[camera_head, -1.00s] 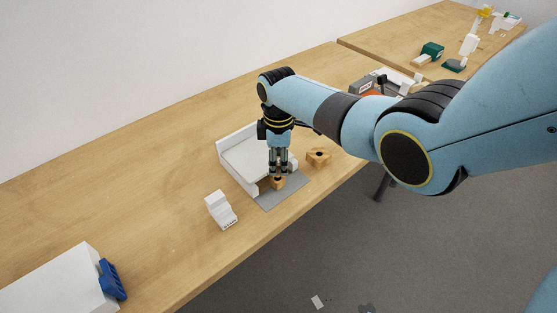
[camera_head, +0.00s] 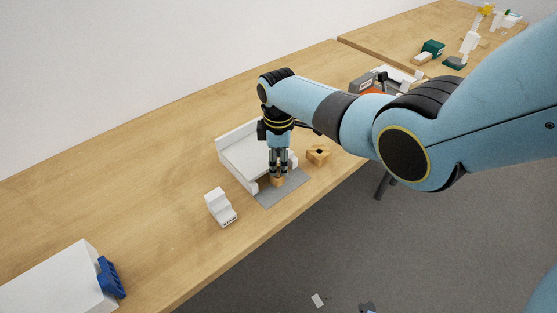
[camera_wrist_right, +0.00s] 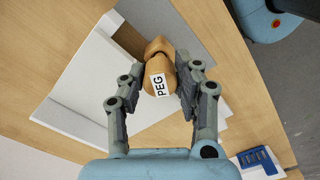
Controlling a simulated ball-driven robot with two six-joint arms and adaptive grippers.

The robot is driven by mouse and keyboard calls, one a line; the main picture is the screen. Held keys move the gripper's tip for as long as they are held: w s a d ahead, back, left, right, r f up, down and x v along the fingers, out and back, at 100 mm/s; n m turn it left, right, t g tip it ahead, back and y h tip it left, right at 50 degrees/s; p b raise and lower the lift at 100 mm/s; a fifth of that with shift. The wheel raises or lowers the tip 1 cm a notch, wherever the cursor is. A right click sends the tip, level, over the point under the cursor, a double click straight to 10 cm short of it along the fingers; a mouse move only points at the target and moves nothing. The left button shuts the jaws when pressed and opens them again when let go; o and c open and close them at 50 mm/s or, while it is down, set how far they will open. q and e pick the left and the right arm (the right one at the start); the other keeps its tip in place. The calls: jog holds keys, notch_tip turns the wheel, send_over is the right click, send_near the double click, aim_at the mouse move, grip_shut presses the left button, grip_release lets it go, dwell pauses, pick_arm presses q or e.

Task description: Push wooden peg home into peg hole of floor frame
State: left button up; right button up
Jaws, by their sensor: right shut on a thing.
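My right gripper (camera_head: 277,175) points down over the front edge of the white floor frame (camera_head: 236,140). It is shut on the wooden peg (camera_wrist_right: 160,77), which carries a white label reading PEG in the right wrist view. In the head view only a small wooden part shows below the fingertips, above the grey mat. The peg hole is hidden, and I cannot tell how deep the peg sits. My left gripper is not in view.
A wooden block with a dark hole (camera_head: 319,154) stands just right of the gripper. A white stepped block (camera_head: 220,207) stands to the left. A white box with a blue part (camera_head: 112,278) lies at the lower left. The table's front edge is close.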

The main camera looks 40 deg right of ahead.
aim_at(278, 161)
jog(key=shift+f+b, duration=0.4)
jog(key=shift+f, duration=0.2)
jog(key=o, duration=0.9)
jog(key=shift+r, duration=0.15)
notch_tip(278, 161, up, 12)
dwell(0.4)
